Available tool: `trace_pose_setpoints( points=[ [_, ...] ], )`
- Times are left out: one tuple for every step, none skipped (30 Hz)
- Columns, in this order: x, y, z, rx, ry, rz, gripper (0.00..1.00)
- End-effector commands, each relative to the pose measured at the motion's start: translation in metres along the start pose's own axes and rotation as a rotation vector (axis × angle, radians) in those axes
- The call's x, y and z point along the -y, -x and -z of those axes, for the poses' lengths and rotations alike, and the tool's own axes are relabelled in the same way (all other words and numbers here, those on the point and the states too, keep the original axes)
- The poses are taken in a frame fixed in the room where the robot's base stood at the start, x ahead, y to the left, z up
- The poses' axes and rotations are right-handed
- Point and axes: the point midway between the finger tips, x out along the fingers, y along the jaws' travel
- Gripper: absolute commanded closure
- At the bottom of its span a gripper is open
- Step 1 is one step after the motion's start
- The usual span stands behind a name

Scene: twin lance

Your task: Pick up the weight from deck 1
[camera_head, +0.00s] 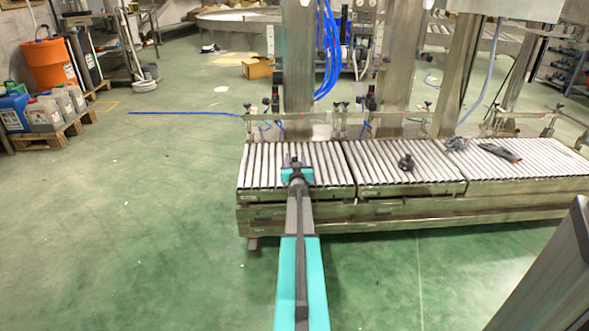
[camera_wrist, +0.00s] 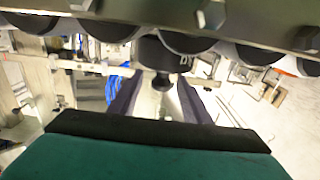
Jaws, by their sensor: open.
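My gripper (camera_head: 296,165) is low over the left roller deck (camera_head: 330,160) in the head view. In the wrist view its two dark fingers (camera_wrist: 160,88) are apart. A dark weight (camera_wrist: 160,54) with a narrow neck and knob stands against the rollers there, with pale lettering that looks like "D1". The wrist picture looks upside down, with the rollers along its top. The knob shows between the finger tips; I cannot tell whether either finger touches it. In the head view my gripper mostly hides this spot.
Another dark weight (camera_head: 406,163) sits on the middle deck. A dark tool (camera_head: 500,152) and a grey clump (camera_head: 456,144) lie on the right deck. Steel posts (camera_head: 298,60) and a rail stand behind the decks.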

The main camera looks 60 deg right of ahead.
Motion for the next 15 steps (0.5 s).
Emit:
trace_pose_setpoints(
  points=[
    [0.0001, 0.0000, -0.0001, 0.000, 0.000, 0.000, 0.56],
    [0.0001, 0.0000, -0.0001, 0.000, 0.000, 0.000, 0.56],
    [0.0002, 0.0000, -0.0001, 0.000, 0.000, 0.000, 0.63],
    [0.0002, 0.0000, -0.0001, 0.000, 0.000, 0.000, 0.68],
    [0.0002, 0.0001, -0.0002, 0.000, 0.000, 0.000, 0.73],
    [0.0002, 0.0000, -0.0002, 0.000, 0.000, 0.000, 0.80],
    [0.0002, 0.0000, -0.0002, 0.000, 0.000, 0.000, 0.85],
    [0.0002, 0.0000, -0.0002, 0.000, 0.000, 0.000, 0.90],
    [0.0002, 0.0000, -0.0002, 0.000, 0.000, 0.000, 0.97],
    [0.0002, 0.0000, -0.0002, 0.000, 0.000, 0.000, 1.00],
    [0.0002, 0.0000, -0.0002, 0.000, 0.000, 0.000, 1.00],
    [0.0002, 0.0000, -0.0002, 0.000, 0.000, 0.000, 1.00],
    [0.0003, 0.0001, -0.0002, 0.000, 0.000, 0.000, 1.00],
    [0.0003, 0.0001, -0.0002, 0.000, 0.000, 0.000, 1.00],
    [0.0003, 0.0001, -0.0003, 0.000, 0.000, 0.000, 1.00]
  ],
)
